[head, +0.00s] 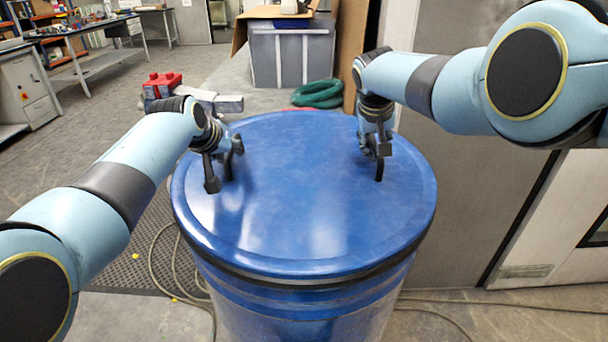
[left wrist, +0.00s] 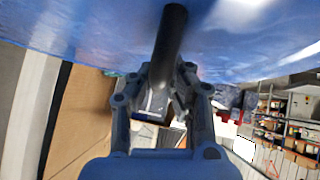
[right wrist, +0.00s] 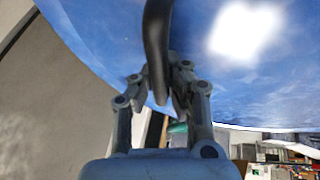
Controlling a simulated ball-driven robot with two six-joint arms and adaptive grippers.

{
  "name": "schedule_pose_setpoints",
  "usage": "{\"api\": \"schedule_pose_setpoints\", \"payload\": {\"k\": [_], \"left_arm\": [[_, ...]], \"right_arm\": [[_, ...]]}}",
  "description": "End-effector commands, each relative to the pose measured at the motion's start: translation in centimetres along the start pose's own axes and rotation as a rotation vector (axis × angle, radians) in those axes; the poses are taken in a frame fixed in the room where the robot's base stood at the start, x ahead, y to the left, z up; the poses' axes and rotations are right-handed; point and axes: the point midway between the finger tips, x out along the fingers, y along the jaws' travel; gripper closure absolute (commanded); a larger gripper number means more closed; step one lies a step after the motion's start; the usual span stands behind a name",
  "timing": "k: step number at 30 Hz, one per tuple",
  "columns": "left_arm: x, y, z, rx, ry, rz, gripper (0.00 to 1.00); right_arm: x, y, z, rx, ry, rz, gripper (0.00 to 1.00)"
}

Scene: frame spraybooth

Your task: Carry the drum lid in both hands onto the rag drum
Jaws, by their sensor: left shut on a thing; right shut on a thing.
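The blue round drum lid (head: 300,215) lies roughly level at the top of the rag drum (head: 300,325) in the head view. A dark band shows under the lid's rim; I cannot tell whether lid and drum touch. My left gripper (head: 224,166) is shut on the lid's left black handle, which also shows in the left wrist view (left wrist: 170,45). My right gripper (head: 377,150) is shut on the right black handle, seen in the right wrist view (right wrist: 157,45). The drum's mouth is hidden by the lid.
A grey bin (head: 291,55) with cardboard stands behind the drum, with a coiled green hose (head: 319,93) before it. A red item (head: 161,84) is at back left. A grey cabinet wall (head: 460,200) is close on the right. Hoses lie on the floor around the drum.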

Motion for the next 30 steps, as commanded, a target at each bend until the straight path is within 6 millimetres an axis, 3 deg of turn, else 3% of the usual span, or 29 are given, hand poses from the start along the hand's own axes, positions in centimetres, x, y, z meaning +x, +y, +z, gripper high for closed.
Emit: {"api": "schedule_pose_setpoints", "payload": {"k": [1, 6, 17, 23, 30], "left_arm": [[0.1, 0.4, 0.2, -0.001, -0.004, 0.007, 0.84], [0.0, 0.3, 0.0, -0.001, -0.002, 0.004, 0.64], [-0.4, 0.1, 0.1, -0.001, -0.001, 0.002, 0.64], [-2.7, 0.1, 0.1, -0.001, 0.002, 0.002, 0.64], [-7.4, 0.1, 0.1, -0.001, 0.002, 0.002, 0.64]], "right_arm": [[-0.1, -0.4, -0.1, 0.001, 0.004, -0.007, 0.88], [-0.2, -0.3, -0.1, 0.001, 0.003, -0.005, 0.68], [-0.1, -0.1, 0.0, 0.000, 0.001, -0.001, 0.68], [0.0, -0.1, 0.0, 0.000, 0.000, -0.001, 0.68], [0.0, 0.0, 0.0, 0.000, 0.000, -0.001, 0.68]]}}
